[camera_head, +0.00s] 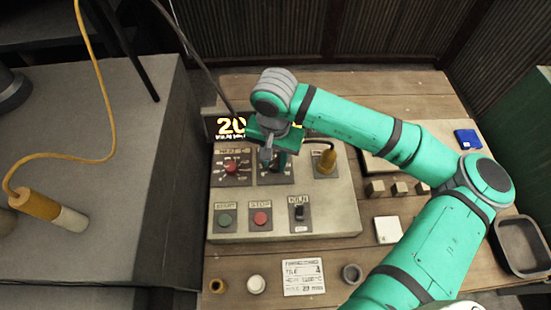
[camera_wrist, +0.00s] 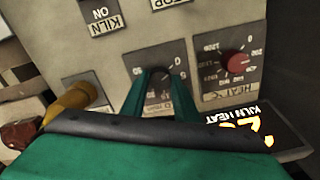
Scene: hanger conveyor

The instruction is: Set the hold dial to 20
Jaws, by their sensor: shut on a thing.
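The hold dial's dark plate (camera_head: 274,179) is on the grey control panel (camera_head: 330,215), between the heat dial and an orange plug. My gripper (camera_head: 274,160) is over this dial, shut on its knob. In the wrist view my gripper's two green fingers (camera_wrist: 163,84) straddle the knob and hide most of it and part of the label. Some scale numbers on the hold dial plate (camera_wrist: 183,74) show, but I cannot tell the pointer's setting.
The heat dial (camera_head: 232,167) has a red knob, close beside the hold dial. The orange plug (camera_head: 326,162) with its cable is on the other side. Green (camera_head: 225,220) and red (camera_head: 261,218) buttons and a kiln switch (camera_head: 299,212) sit below. A printed card (camera_head: 303,278) lies in front.

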